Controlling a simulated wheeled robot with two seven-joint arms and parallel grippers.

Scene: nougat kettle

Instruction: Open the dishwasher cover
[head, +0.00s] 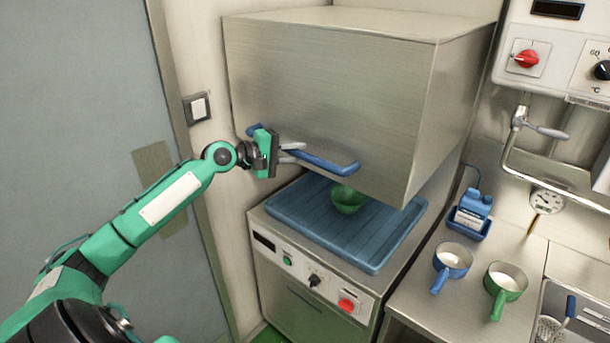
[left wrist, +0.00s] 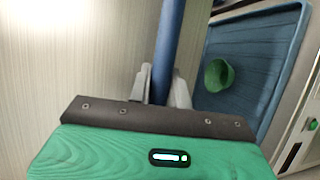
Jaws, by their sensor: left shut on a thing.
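The dishwasher cover (head: 330,85) is a large steel hood. It is raised above the blue rack (head: 305,224), with a clear gap between them. A blue bar handle (head: 330,165) runs across the lower front of the cover. My left gripper (head: 292,151) is shut on this handle near its left part. In the left wrist view the fingers (left wrist: 162,88) close around the blue handle (left wrist: 170,40). A green bowl (head: 347,199) sits on the rack under the cover; it also shows in the left wrist view (left wrist: 218,75). My right gripper is not in view.
The dishwasher's front panel (head: 310,275) has knobs and a red button. On the steel counter to the right stand a blue pot (head: 453,260), a green pot (head: 505,281) and a blue container (head: 474,208). A grey door (head: 90,90) is at left.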

